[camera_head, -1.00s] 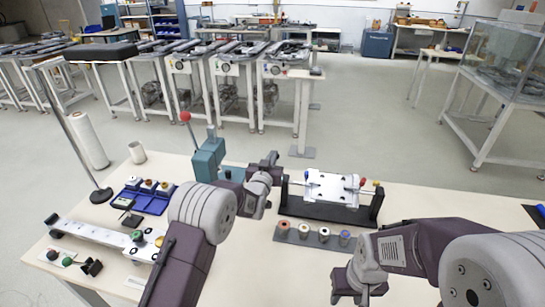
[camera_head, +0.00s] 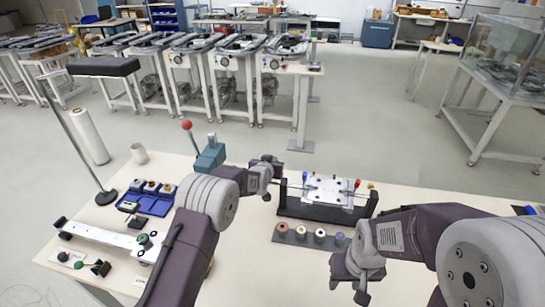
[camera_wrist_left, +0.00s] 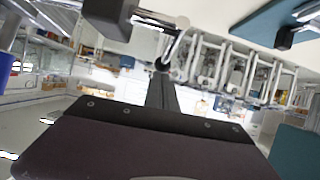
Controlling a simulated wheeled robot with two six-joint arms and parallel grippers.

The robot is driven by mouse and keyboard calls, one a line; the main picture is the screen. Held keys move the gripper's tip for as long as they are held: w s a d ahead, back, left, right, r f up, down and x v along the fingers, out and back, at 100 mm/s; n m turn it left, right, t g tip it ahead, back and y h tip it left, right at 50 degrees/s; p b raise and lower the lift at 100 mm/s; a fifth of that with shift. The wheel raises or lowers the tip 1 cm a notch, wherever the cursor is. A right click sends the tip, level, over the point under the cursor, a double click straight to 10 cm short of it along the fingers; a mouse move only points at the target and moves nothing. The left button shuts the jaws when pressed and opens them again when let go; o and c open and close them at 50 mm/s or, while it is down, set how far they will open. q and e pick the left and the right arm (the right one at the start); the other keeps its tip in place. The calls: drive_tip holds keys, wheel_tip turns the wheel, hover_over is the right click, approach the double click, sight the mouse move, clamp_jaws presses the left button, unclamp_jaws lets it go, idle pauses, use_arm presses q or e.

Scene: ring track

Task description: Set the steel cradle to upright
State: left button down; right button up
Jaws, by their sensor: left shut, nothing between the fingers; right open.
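The steel cradle (camera_head: 328,191) is a silver plate hung between two black end posts on a long black base (camera_head: 318,211), right of centre on the table. Its broad face leans and shows to the head camera, with a blue knob at its left end and a red knob at its right; its exact tilt is hard to tell. My left gripper (camera_head: 277,167) is shut and empty, just left of the cradle's left post, apparently apart from it. My right gripper (camera_head: 358,288) is open and empty, low in front of the cradle's right end. The wrist view does not clearly show the cradle.
A dark strip (camera_head: 284,236) with several small capped cylinders lies in front of the cradle. A teal press (camera_head: 209,158) with a red-knobbed lever stands to the left. A blue tray (camera_head: 160,206), a white rail (camera_head: 104,235) and a lamp-like pole stand further left. The table front between my arms is clear.

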use_arm(q)
drive_tip(key=shift+w+f+g, duration=0.1)
drive_tip(key=shift+w+g, duration=0.1)
drive_tip(key=shift+g, duration=0.2)
drive_tip(key=shift+w+f+p, duration=0.15)
drive_tip(key=shift+f+p, duration=0.15)
drive_tip(key=shift+f, duration=0.1)
drive_tip(key=shift+f, duration=0.15)
